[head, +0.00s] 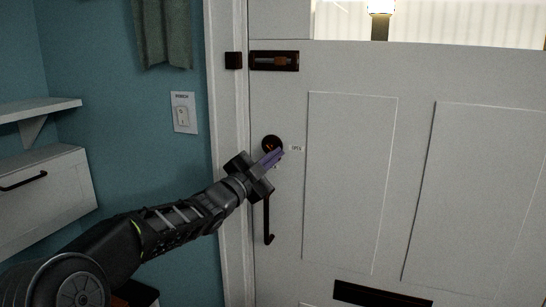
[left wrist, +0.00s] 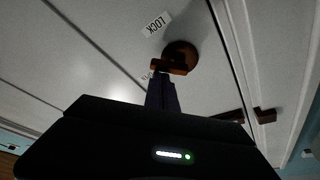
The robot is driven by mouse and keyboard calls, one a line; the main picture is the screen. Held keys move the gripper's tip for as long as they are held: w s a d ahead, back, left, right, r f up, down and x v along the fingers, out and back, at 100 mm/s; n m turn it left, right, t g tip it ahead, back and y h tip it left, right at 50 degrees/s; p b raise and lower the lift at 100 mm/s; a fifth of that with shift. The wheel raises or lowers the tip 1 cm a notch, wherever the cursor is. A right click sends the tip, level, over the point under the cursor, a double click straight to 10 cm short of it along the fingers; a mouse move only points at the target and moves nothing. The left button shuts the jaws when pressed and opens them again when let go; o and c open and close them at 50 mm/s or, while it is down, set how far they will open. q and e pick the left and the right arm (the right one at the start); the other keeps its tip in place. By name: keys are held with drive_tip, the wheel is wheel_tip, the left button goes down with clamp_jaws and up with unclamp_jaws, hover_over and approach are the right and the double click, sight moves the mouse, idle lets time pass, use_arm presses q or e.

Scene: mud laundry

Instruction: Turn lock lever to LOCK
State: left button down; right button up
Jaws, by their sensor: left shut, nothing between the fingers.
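The lock (head: 271,142) is a dark round plate on the white door, partly hidden behind my left gripper (head: 276,157). In the left wrist view the round plate (left wrist: 182,53) carries a short brown lever (left wrist: 168,67). A white LOCK label (head: 297,149) is on the door beside the plate; it also reads in the left wrist view. A second small label (left wrist: 148,76) is mostly hidden by the fingers. My left gripper is shut and empty, its purple fingertips (left wrist: 161,84) right at the lever; I cannot tell whether they touch. My right gripper is not in view.
A black door handle (head: 268,220) hangs below the lock, close to my left gripper. A slide bolt (head: 274,61) is higher on the door.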

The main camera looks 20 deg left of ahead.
use_arm(q)
drive_tip(key=m, duration=0.1)
drive_tip(key=m+g, duration=0.1)
drive_tip(key=m, duration=0.1)
drive_tip(key=shift+a+f+h, duration=0.15)
drive_tip(key=shift+f+h, duration=0.05)
drive_tip(key=shift+h, duration=0.2)
drive_tip(key=m, duration=0.1)
drive_tip(key=m+g+p, duration=0.1)
drive_tip(key=m, duration=0.1)
drive_tip(key=shift+a+f, duration=0.2)
drive_tip(key=shift+f, duration=0.2)
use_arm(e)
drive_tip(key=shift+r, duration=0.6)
use_arm(q)
drive_tip(key=d, duration=0.2)
drive_tip(key=d+r, duration=0.1)
drive_tip(key=d, duration=0.1)
drive_tip(key=shift+w, duration=0.1)
drive_tip(key=b+v, duration=0.1)
drive_tip(key=v, duration=0.9)
drive_tip(key=shift+a, duration=0.2)
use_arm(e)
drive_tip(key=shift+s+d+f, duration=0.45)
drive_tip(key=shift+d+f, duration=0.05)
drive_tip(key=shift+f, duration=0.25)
